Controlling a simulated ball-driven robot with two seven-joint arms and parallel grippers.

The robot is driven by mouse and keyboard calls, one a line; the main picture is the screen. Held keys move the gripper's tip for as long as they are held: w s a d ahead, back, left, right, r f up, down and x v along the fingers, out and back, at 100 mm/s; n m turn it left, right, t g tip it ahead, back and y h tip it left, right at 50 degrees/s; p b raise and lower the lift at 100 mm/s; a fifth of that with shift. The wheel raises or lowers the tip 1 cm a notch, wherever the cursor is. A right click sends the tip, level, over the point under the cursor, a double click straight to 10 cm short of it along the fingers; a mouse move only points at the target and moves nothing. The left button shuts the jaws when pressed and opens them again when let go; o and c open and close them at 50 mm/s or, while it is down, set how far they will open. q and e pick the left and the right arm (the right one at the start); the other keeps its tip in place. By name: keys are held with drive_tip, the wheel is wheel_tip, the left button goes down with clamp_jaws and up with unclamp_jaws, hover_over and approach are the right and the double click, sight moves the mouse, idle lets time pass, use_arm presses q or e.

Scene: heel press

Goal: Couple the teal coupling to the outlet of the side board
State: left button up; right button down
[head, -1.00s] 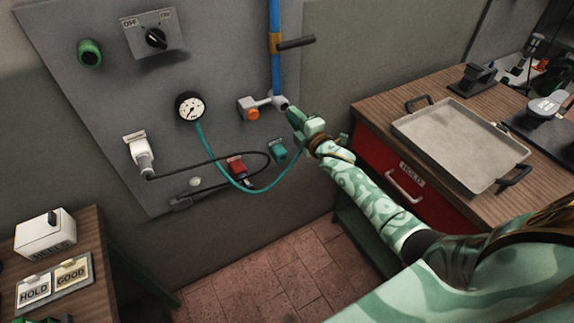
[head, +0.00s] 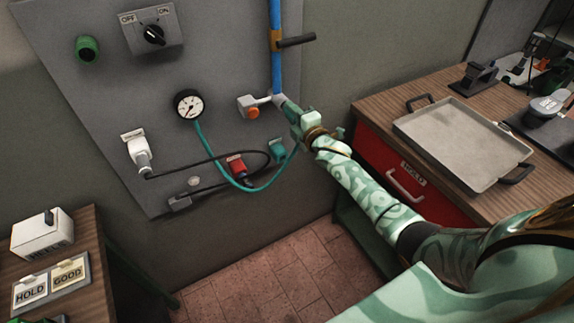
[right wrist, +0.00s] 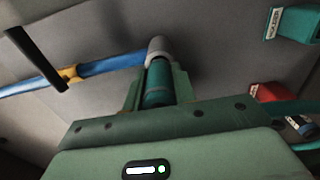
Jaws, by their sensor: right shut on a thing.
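The teal coupling (right wrist: 158,85) is a short cylinder between the jaws of my right gripper (head: 291,111), which is shut on it. In the right wrist view its far end is at the mouth of the grey outlet (right wrist: 158,49) at the end of the blue pipe, roughly in line with it. They look touching, but I cannot tell whether they are locked. In the head view the outlet (head: 279,100) is on the side board (head: 215,60), and my gripper hides most of the coupling. A teal hose (head: 208,150) runs from the gauge to my gripper. My left gripper is out of view.
A valve handle (head: 296,41) sticks out from the blue pipe (head: 276,65). An orange button (head: 253,112) is left of the outlet. A teal holder (head: 278,150) and red holder (head: 236,166) sit below. A bench with a tray (head: 460,140) stands right.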

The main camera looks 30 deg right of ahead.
drive_tip(key=shift+w+b, duration=0.35)
drive_tip(key=shift+w, duration=0.2)
drive_tip(key=c, duration=1.1)
unclamp_jaws()
drive_tip(key=shift+w, duration=0.1)
drive_tip(key=shift+o, duration=0.2)
